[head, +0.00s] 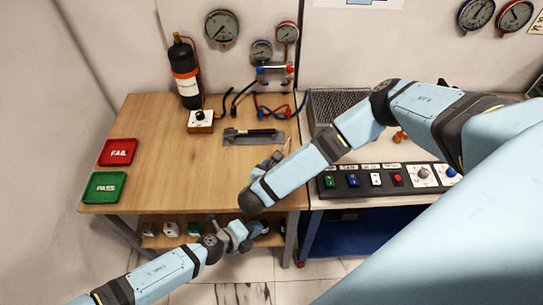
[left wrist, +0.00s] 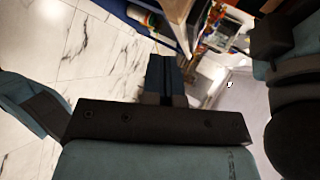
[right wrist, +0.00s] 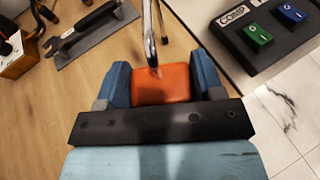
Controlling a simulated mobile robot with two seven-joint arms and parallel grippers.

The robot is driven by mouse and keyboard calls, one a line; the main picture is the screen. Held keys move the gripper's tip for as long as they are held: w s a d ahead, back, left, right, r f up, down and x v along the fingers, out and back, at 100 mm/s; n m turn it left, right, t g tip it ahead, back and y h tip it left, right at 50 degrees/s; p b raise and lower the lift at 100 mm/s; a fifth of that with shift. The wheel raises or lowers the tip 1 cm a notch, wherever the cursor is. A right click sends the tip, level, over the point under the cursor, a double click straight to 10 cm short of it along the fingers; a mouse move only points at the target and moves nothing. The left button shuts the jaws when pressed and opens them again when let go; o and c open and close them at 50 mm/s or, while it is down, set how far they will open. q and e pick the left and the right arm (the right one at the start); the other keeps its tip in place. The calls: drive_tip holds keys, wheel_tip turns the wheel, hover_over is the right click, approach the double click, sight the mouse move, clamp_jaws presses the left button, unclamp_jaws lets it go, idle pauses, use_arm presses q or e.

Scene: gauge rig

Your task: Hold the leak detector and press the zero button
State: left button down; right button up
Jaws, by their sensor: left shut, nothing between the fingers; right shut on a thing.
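The leak detector, an orange body (right wrist: 162,84) with a thin metal probe, sits between the fingers of my right gripper (right wrist: 165,85) in the right wrist view. The right gripper is shut on it above the wooden bench. In the head view, my right forearm mostly hides it; a thin probe shows beside the wrist. My left gripper (head: 243,233) is shut and empty, low in front of the bench's front edge. Its closed fingers (left wrist: 165,78) show in the left wrist view. I cannot make out a zero button on the detector.
The wooden bench (head: 155,150) holds red FAIL (head: 118,151) and green PASS (head: 104,187) trays, a black cylinder (head: 186,75), a small gauge box (head: 201,121) and a grey mat (head: 233,140) with a black-handled tool. A button console (head: 385,187) stands right. The bench's middle left is clear.

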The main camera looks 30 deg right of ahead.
use_arm(q)
drive_tip(key=shift+d, duration=0.1)
drive_tip(key=w+d, duration=0.4)
drive_tip(key=d, duration=0.3)
drive_tip(key=shift+w+d, duration=0.15)
drive_tip(key=shift+w, duration=0.15)
idle(2.0)
drive_tip(key=shift+w+d, duration=0.25)
drive_tip(key=shift+d, duration=0.15)
